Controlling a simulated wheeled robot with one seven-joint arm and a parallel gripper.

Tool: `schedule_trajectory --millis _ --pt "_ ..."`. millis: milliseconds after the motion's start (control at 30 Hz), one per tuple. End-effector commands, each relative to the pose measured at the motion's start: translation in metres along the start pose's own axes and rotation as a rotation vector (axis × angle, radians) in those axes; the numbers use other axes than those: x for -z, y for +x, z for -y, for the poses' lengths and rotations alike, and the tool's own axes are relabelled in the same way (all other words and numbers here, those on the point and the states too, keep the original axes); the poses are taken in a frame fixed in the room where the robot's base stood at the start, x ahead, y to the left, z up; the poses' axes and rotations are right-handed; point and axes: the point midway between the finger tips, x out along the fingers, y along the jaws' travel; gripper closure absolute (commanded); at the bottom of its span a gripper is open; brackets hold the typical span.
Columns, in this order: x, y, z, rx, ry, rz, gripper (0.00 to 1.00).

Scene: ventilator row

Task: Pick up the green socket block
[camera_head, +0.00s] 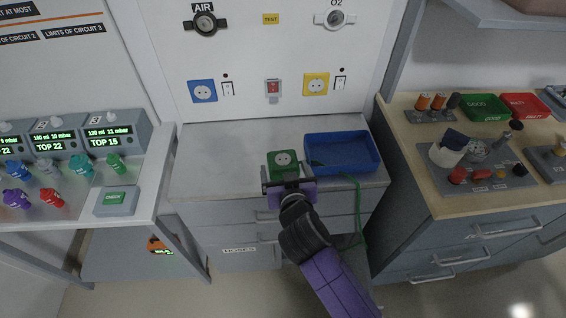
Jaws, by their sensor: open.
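The green socket block (283,158) has a white round socket face and sits on the grey counter (215,165) at the middle of the picture. My gripper (285,178) is open at the counter's front edge, just in front of the block. Its fingers appear to reach along the block's left and right sides. My wrist hides the block's near side, so I cannot tell whether the fingers touch it.
Ventilator units (118,140) stand on the left bench, and a wooden-topped bench (440,205) with fittings is on the right. The counter left of the block is clear.

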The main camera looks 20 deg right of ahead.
Motion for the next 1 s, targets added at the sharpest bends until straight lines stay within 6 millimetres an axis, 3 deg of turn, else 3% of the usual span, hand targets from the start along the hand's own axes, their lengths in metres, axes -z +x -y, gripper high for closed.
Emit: schedule_trajectory --millis 400,700,767,1000 --pt "-0.001 0.047 -0.002 0.002 0.000 0.000 0.12" --pt "-0.002 0.052 -0.003 0.003 -0.001 0.000 0.12" --pt "-0.002 0.052 -0.003 0.003 -0.001 0.000 0.20" --pt "-0.002 0.052 -0.003 0.003 -0.001 0.000 0.67"
